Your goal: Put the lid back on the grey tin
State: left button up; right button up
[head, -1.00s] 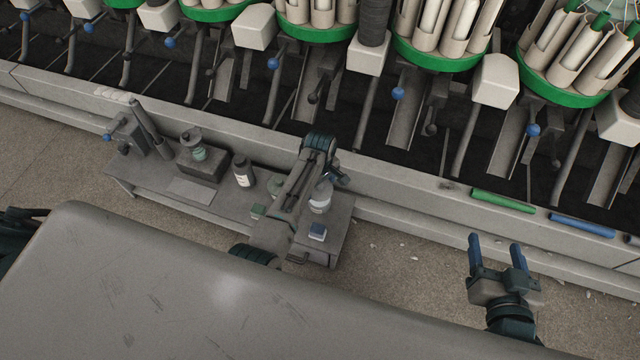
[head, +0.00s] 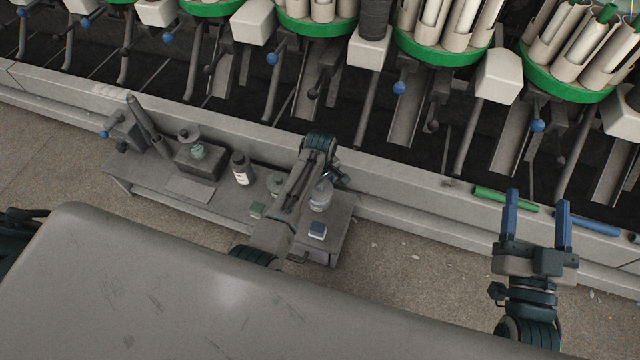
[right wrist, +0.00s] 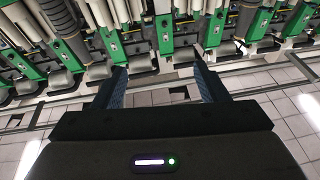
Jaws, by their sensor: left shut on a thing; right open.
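The grey tin (head: 320,200) stands at the right part of the low bench, partly behind my left arm. My left gripper (head: 333,178) is at the tin's top, shut on what looks like the lid. The lid is mostly hidden by the gripper, and I cannot tell whether it touches the tin's rim. My right gripper (head: 537,197) is open and empty, well to the right of the bench, and its spread fingers also show in the right wrist view (right wrist: 160,78).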

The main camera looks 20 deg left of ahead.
aim_at(320, 190)
pick_arm(q)
jog(key=shift+f+b, duration=0.7)
jog(key=shift+f, duration=0.8)
pick_arm(e)
notch_tip(320, 190, up, 9)
jog(key=s+n+t+y, duration=0.1)
jog(key=s+t, duration=0.2)
jog(key=t, duration=0.3)
jog(key=shift+n, duration=0.3)
pick_arm(q)
jog(key=shift+p, duration=0.65)
pick_arm(e)
jog(key=shift+r, duration=0.85)
pick_arm(q)
jog(key=shift+f+p, duration=0.15)
jog(key=shift+p, duration=0.15)
pick_arm(e)
jog(key=shift+w+r, duration=0.1)
jog(key=shift+r, duration=0.15)
pick_arm(q)
jog(key=shift+p, duration=0.35)
pick_arm(e)
jog(key=shift+r, duration=0.35)
pick_arm(q)
jog(key=o, duration=1)
